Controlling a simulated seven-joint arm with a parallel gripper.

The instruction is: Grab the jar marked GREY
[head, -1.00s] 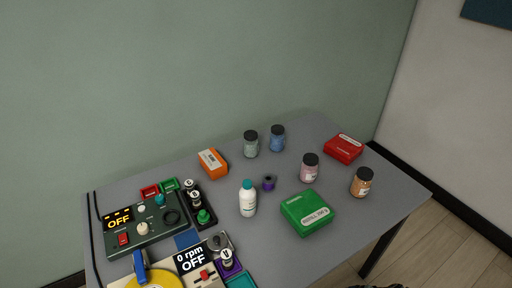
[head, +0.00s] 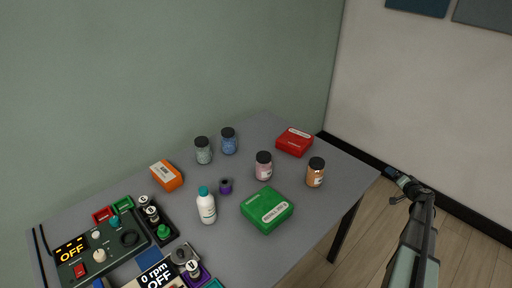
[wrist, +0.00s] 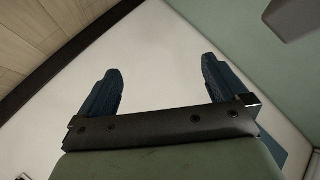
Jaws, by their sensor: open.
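Several dark-lidded jars stand upright on the grey table in the head view. One has pale grey-green contents (head: 203,155), one blue (head: 229,145), one pink (head: 263,171) and one orange (head: 315,178). Their labels are too small to read, so I cannot tell by text which is marked GREY; the pale grey-green jar looks closest. My gripper (head: 392,174) is off the table's right side, above the floor, well apart from all the jars. In the wrist view my gripper (wrist: 161,70) is open and empty, with only wall and floor beyond its fingers.
A red box (head: 295,142), green box (head: 267,211), orange box (head: 166,176), white bottle (head: 206,209) and purple spool (head: 225,187) share the table (head: 296,226). A control panel (head: 100,250) and other equipment crowd the left front. The green wall runs close behind the grey-green and blue jars.

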